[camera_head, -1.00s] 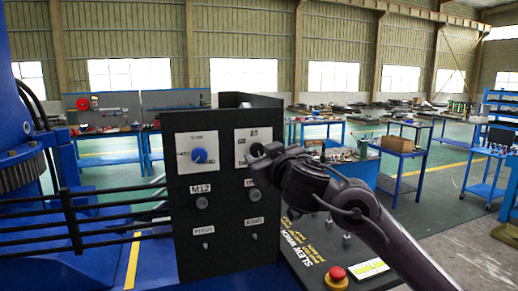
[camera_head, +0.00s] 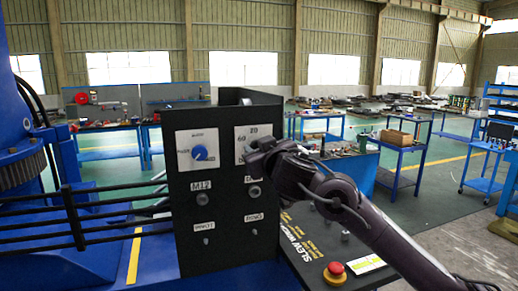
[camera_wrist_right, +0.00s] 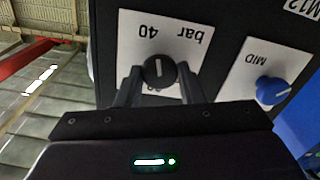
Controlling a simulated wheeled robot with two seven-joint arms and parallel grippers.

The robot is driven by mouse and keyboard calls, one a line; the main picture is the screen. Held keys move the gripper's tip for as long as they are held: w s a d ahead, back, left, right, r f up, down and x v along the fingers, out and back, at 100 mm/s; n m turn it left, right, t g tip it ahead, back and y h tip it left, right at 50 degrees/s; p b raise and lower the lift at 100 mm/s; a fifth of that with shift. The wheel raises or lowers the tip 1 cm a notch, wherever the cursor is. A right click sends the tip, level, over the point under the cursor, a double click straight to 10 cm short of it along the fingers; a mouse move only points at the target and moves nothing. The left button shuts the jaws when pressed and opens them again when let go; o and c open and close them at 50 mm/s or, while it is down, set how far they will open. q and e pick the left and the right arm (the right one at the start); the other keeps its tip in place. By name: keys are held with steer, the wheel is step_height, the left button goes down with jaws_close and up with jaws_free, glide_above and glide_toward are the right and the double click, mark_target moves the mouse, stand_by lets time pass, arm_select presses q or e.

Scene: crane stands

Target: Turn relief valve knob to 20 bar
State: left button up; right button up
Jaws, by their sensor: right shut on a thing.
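The relief valve knob (camera_wrist_right: 159,71) is a round black knob with a white line, on a white plate (camera_wrist_right: 195,60) marked "40" and "bar", upside down in the right wrist view. The line runs roughly up and down there. My right gripper (camera_wrist_right: 160,78) is shut on this knob, one finger on each side. In the head view my right gripper (camera_head: 260,152) covers the knob; "60" and "20" show on the plate (camera_head: 253,131) above it. Which number the line points at cannot be told. My left gripper is not in view.
A blue knob (camera_head: 199,153) on its own white plate sits left on the black panel (camera_head: 225,215). Small knobs and switches are below. A sloped console with a red button (camera_head: 336,269) lies under my right arm. Black rails (camera_head: 110,213) stand left.

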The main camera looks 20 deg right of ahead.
steer(key=shift+a+f+n+b, duration=0.1)
steer(key=shift+n+b, duration=1.7)
steer(key=shift+n, duration=1.9)
steer(key=shift+f+n+b, duration=0.1)
steer(key=shift+n+b, duration=1.7)
steer(key=shift+n, duration=1.9)
steer(key=o, duration=0.9)
steer(key=shift+o, duration=0.2)
steer(key=shift+s, duration=0.1)
